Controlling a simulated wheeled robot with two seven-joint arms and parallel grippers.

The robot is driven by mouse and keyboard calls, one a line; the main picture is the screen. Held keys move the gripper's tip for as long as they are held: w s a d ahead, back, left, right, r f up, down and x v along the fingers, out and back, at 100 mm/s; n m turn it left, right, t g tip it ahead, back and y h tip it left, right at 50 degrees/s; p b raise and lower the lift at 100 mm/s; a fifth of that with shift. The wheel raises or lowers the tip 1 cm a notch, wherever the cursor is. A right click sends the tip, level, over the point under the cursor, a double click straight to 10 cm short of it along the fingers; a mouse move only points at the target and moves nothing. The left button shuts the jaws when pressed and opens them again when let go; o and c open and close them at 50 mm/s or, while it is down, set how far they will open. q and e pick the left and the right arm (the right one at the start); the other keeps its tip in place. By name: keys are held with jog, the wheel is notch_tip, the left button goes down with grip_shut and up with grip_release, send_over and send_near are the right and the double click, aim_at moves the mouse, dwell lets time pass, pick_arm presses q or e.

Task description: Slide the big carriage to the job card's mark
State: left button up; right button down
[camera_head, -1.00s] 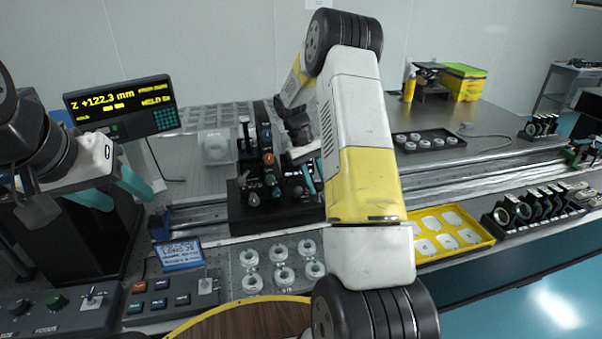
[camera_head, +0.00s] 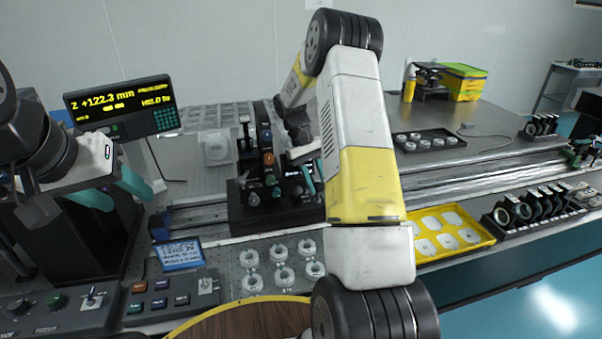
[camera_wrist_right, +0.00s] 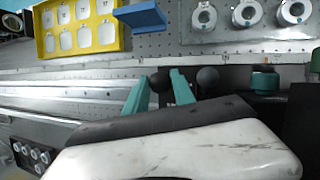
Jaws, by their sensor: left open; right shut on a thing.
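The big carriage (camera_head: 238,212) is a black block with posts and several knobs, sitting on the long rail left of centre. My right arm reaches across the head view and partly hides its right side. My right gripper (camera_wrist_right: 160,90) has its teal fingers shut on a black knob (camera_wrist_right: 162,83); a second dark knob (camera_wrist_right: 207,80) is just beside it. My left gripper (camera_head: 112,190) is open and empty at the left, apart from the carriage. A blue card (camera_head: 181,255) with small writing stands in front of the rail; I cannot read its text. The readout (camera_head: 122,106) shows Z +122.3 mm and HELD.
The rail (camera_head: 470,170) runs on to the right. In front are several white rings (camera_head: 283,275), a yellow tray (camera_head: 455,254) and a row of dark lens mounts (camera_head: 535,208). A control box (camera_head: 160,300) is at the lower left. A black tray (camera_head: 430,148) lies behind the rail.

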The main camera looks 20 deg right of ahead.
jog(key=d, duration=0.4)
dwell(0.4)
jog(key=shift+a, duration=0.1)
jog(key=c, duration=1.1)
grip_release()
jog(key=shift+s, duration=0.1)
jog(key=shift+o, duration=0.2)
jog(key=v, duration=0.7)
jog(key=shift+r, duration=0.4)
